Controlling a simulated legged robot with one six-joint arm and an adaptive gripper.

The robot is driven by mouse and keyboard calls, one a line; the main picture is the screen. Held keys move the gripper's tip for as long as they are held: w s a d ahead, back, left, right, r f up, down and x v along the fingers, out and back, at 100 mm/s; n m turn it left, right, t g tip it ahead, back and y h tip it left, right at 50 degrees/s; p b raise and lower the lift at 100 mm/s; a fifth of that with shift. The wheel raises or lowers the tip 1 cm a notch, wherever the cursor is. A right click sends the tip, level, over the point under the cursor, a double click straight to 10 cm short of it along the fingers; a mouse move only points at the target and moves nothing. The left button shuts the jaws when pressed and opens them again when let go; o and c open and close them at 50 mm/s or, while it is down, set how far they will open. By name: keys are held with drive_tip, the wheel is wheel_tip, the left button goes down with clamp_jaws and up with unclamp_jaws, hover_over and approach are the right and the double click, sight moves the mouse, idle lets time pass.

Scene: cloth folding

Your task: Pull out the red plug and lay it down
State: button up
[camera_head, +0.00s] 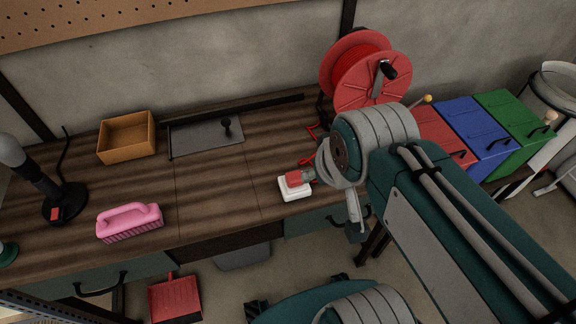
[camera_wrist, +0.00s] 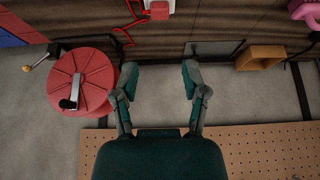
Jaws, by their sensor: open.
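The red plug (camera_head: 294,178) sits on the white socket block (camera_head: 295,193) near the front edge of the wooden bench in the head view. In the wrist view the red plug (camera_wrist: 159,13) shows at the top edge, where the white block is mostly cut off. My gripper (camera_wrist: 160,76) is open and empty, its two fingers wide apart. The plug lies beyond the fingertips, in line with the gap between them, and looks clear of both. In the head view my wrist hides most of the gripper, just right of the plug.
A red cable reel (camera_head: 345,75) stands at the back right, its cord (camera_wrist: 103,10) loose on the bench. Red, blue and green bins (camera_head: 475,125) stand to the right. A pink brush (camera_head: 130,222), a wooden box (camera_head: 127,137) and a grey plate (camera_head: 195,140) lie leftward. The middle bench is clear.

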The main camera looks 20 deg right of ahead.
drive_tip(key=shift+s, duration=0.1)
drive_tip(key=shift+o, duration=1.2)
drive_tip(key=shift+d, duration=0.1)
drive_tip(key=shift+o, duration=1.4)
drive_tip(key=g, duration=0.6)
hover_over(294, 175)
wheel_tip(294, 175, down, 11)
drive_tip(key=shift+r, duration=0.1)
drive_tip(key=shift+s+f, duration=0.1)
drive_tip(key=shift+f, duration=4.45)
